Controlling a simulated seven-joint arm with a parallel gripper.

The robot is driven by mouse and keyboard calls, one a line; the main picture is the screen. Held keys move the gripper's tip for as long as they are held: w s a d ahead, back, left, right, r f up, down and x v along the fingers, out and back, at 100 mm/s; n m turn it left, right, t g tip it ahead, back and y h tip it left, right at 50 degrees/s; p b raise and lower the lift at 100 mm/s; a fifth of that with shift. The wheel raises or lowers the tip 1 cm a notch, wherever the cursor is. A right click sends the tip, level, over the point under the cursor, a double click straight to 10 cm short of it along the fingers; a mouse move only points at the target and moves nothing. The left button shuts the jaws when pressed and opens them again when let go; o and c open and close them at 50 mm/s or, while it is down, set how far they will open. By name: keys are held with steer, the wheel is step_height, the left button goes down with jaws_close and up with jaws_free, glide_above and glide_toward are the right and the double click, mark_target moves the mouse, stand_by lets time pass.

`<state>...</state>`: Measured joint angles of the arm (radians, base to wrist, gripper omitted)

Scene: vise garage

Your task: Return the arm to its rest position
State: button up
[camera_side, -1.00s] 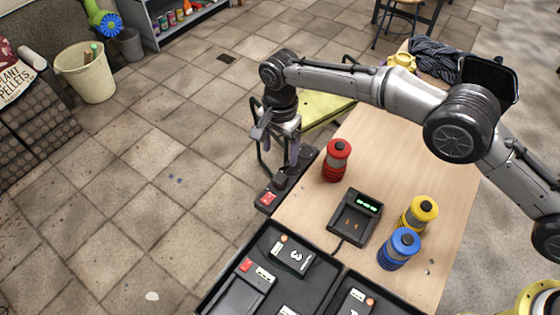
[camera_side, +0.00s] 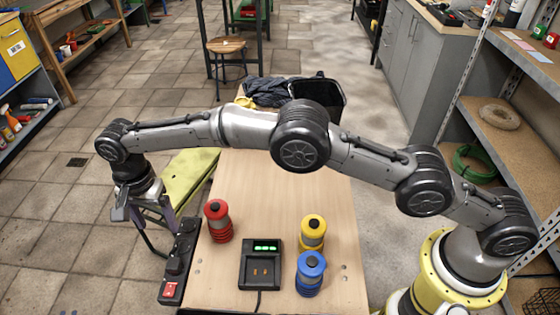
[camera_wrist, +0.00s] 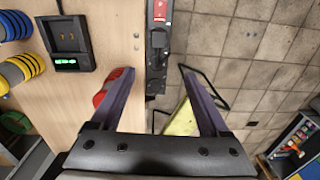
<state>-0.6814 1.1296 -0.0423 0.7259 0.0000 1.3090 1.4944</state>
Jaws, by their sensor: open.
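My gripper (camera_side: 142,216) is open and empty. It hangs at the end of my outstretched arm, off the left edge of the wooden table (camera_side: 250,185) and beside the black power strip (camera_side: 182,245). In the wrist view, the two fingers of my gripper (camera_wrist: 157,70) are spread wide with nothing between them. The power strip (camera_wrist: 158,60) and tiled floor show beyond them. My left finger overlaps a red cylinder (camera_wrist: 104,92) in that view, and I see no sign of a grip on it.
The red cylinder (camera_side: 217,224), a black charger (camera_side: 260,270) with a green display, a yellow cylinder (camera_side: 312,230) and a blue cylinder (camera_side: 310,272) stand on the table. A green bench (camera_side: 188,178) is behind my gripper. A black bin (camera_side: 322,92) stands beyond the table.

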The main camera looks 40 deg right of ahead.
steer(key=w+d+r+m+t+y, duration=0.1)
steer(key=d+r+t, duration=0.1)
steer(key=d+r, duration=0.9)
steer(key=w+d+r+m+t, duration=0.1)
steer(key=d+r, duration=0.5)
steer(key=r, duration=0.9)
steer(key=s+d+r+t, duration=0.1)
steer(key=s+d+r, duration=0.55)
steer(key=d, duration=0.25)
steer(key=s+d+n+t, duration=0.1)
steer(key=s+d, duration=0.4)
steer(key=s, duration=0.3)
steer(key=s+d+n+t, duration=0.1)
steer(key=s+d+n, duration=0.1)
steer(key=s+d, duration=0.45)
steer(key=s+d+f+n+h, duration=0.1)
steer(key=s+d+f+n, duration=0.1)
steer(key=s+f+n, duration=0.6)
steer(key=s+f, duration=0.5)
steer(key=s, duration=0.1)
steer(key=shift+d+g, duration=0.3)
steer(key=shift+c, duration=0.3)
